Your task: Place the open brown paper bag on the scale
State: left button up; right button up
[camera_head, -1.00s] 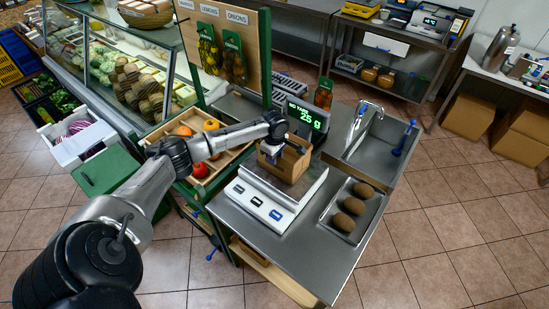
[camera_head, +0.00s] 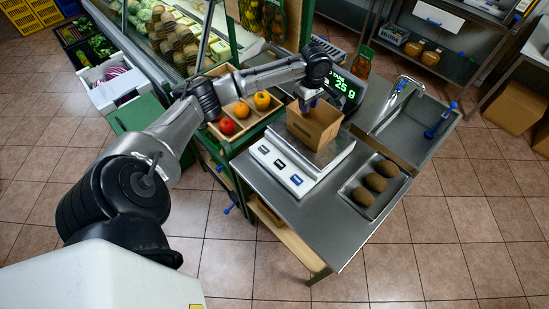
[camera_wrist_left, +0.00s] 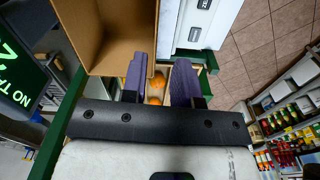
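The open brown paper bag (camera_head: 313,128) stands upright on the plate of the white scale (camera_head: 285,166), its mouth facing up. My left gripper (camera_head: 308,103) is just above the bag's back-left rim, pointing down. In the left wrist view its two purple fingers (camera_wrist_left: 162,85) are apart, with orange fruit showing through the gap. The bag's inside (camera_wrist_left: 105,35) fills the upper left there, its wall edge close beside the left finger; I cannot tell if they touch. The scale's keys also show there (camera_wrist_left: 197,25). The scale display (camera_head: 344,88) reads 25 g. My right gripper is not in view.
A wooden fruit crate (camera_head: 226,135) stands left of the scale. A metal tray (camera_head: 361,205) with brown oval items lies to the right, near a sink (camera_head: 418,125). The display stands close behind the bag. The steel counter front (camera_head: 315,230) is clear.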

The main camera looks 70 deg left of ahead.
pick_arm(q)
jog(key=s+d+f+m, duration=0.4)
jog(key=d+f+m, duration=0.15)
jog(key=d, duration=0.25)
jog(key=s+d+f+m+t, duration=0.1)
jog(key=s+d+f+m, duration=0.3)
jog(key=d+f, duration=0.3)
jog(key=s+d+f+m, duration=0.3)
jog(key=d+f+m, duration=0.15)
jog(key=d, duration=0.45)
jog(key=s+d+r+m+t, duration=0.1)
jog(key=s+d+m, duration=0.3)
jog(key=s, duration=0.4)
jog(key=s+d+r+m+t, duration=0.1)
jog(key=s+d+r+m, duration=0.2)
jog(key=s+d+m, duration=0.2)
jog(key=s, duration=0.2)
jog(key=shift+s+t, duration=0.3)
jog(key=shift+s, duration=0.1)
